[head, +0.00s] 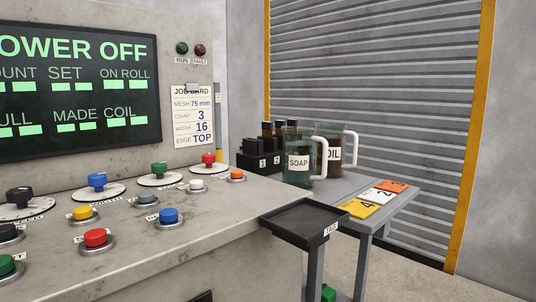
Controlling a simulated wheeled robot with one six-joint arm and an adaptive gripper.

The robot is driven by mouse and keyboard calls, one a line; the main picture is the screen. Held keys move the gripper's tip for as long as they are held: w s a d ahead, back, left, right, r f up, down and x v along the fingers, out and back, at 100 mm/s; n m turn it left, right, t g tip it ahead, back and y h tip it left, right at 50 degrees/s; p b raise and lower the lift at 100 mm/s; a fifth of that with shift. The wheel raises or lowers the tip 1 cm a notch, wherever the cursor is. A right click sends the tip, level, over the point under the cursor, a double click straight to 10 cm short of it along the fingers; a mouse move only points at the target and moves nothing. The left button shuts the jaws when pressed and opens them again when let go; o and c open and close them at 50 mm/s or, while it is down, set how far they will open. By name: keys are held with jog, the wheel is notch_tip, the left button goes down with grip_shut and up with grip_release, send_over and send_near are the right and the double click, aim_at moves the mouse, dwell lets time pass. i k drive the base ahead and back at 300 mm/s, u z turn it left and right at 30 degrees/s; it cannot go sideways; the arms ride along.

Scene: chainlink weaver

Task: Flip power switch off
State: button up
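A grey machine console (225,215) fills the left side of the head view. Its black display (80,92) shows green text reading "OWER OFF", with the left edge cut off. The sloped panel carries a black knob (20,197), a blue knob (97,182), a green knob (159,169) and a red knob (208,160) on white dials. I cannot make out which control, if any, is the power switch; most labels are too small to read. My gripper is not in view.
Several push buttons, including a red one (95,238) and a blue one (168,215), sit before the knobs. A black tray (305,214) juts from the console's right. A grey side table (400,203) holds soap (299,165) and oil (331,155) jugs. A shutter (370,80) stands behind.

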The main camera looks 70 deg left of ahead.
aim_at(209, 159)
jog(key=z, duration=0.05)
jog(key=i, duration=1.6)
jog(key=u, duration=3)
